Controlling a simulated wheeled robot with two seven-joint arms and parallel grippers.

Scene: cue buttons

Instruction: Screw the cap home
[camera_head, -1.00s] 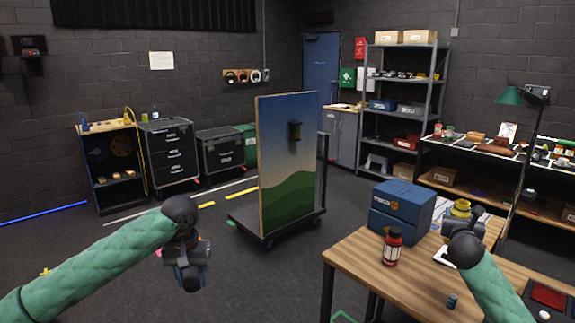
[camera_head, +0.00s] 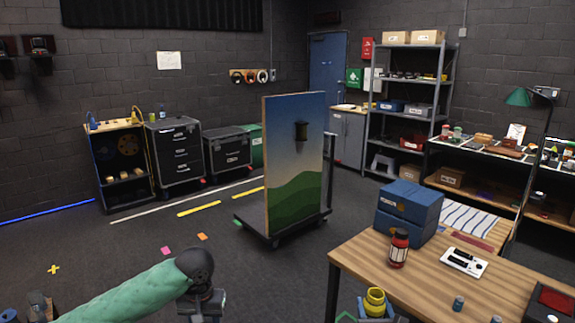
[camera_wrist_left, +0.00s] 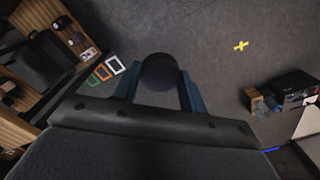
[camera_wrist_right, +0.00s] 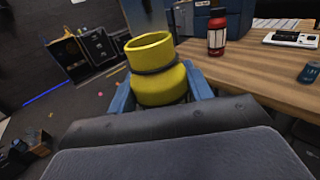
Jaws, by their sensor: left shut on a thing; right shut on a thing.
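A yellow jar (camera_head: 375,301) with an open, capless mouth is at the bottom of the head view, in front of the table's left front edge. My right gripper (camera_wrist_right: 160,92) is shut around its body; the jar stands nearly upright, slightly tilted in the right wrist view. My left gripper (camera_wrist_left: 158,88) is shut on a dark round cap (camera_wrist_left: 158,72), which sits between its two blue fingers. In the head view my left gripper (camera_head: 204,305) hangs low, left of the jar and well apart from it. The cap itself is hard to make out there.
The wooden table (camera_head: 425,290) holds a red bottle (camera_head: 399,247), blue boxes (camera_head: 408,210), a white device (camera_head: 464,261), a small blue can (camera_head: 458,303) and a red tray (camera_head: 552,300). A wheeled painted panel (camera_head: 294,165) stands behind. The floor between my grippers looks clear.

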